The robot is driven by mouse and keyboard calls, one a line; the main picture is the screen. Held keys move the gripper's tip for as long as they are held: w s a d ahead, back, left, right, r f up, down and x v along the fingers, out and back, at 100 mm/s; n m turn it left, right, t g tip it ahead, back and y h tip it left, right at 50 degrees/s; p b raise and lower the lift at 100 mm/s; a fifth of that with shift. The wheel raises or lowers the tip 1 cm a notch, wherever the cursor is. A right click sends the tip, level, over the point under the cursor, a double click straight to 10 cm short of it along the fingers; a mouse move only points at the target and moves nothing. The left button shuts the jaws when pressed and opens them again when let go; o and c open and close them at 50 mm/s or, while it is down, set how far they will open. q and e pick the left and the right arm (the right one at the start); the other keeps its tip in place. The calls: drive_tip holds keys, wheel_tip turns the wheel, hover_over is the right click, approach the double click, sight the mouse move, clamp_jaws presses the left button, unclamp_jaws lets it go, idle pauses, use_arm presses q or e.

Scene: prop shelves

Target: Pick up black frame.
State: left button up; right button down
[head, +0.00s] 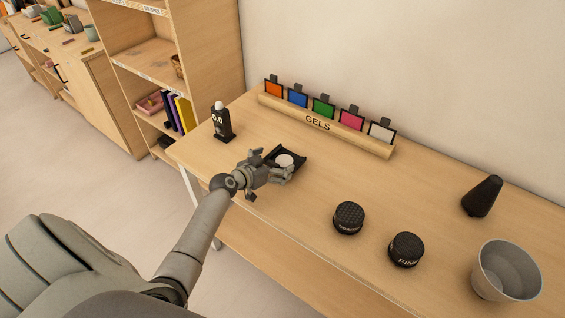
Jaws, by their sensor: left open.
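A black frame-like piece (298,154) lies on the wooden table, left of the middle, with a white round disc (285,160) showing inside it. My left gripper (287,172) is open at its near side, and its fingers cover part of the piece. I cannot tell whether the fingers touch it. Several coloured gels in small black frames also stand in a wooden rack (325,127) marked GELS, including a green one (323,107) and a white one (381,132). My right gripper is not in view.
Two black round knobs (348,217) (406,249), a dark cone (482,196) and a grey bucket (506,271) are to the right. Shelves (150,62) stand at the left.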

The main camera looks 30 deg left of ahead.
use_arm(q)
drive_tip(key=c, duration=2.1)
